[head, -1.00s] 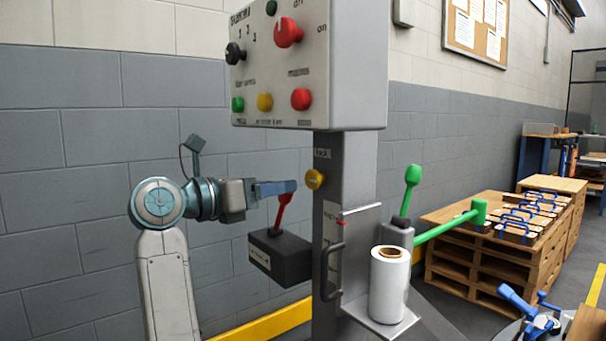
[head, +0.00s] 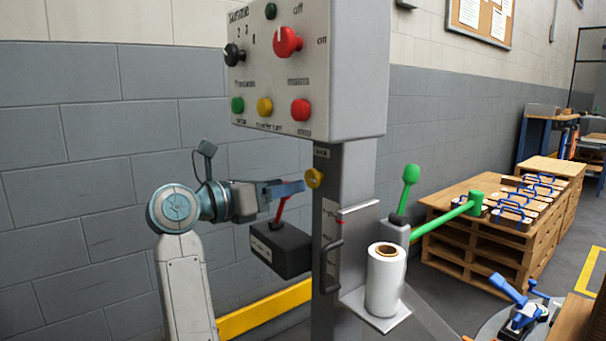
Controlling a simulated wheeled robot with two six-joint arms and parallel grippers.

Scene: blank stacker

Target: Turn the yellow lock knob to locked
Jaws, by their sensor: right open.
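The yellow lock knob (head: 314,178) sits on the side of the grey column (head: 343,195), under a small label, below the control box. My right gripper (head: 291,188), with blue fingers, is just left of the knob, its fingertips at or very near the knob's left edge. I cannot tell whether they touch it. The gripper is open and seen nearly side-on, so the gap between its fingers is hard to see. Which way the knob is turned is too small to tell. My left gripper is not in view.
A red lever (head: 280,209) on a black box (head: 280,250) stands just below my right gripper. The control box (head: 350,70) with knobs and buttons hangs above. A white film roll (head: 385,285), a green-handled lever (head: 408,190) and pallets (head: 462,245) are to the right.

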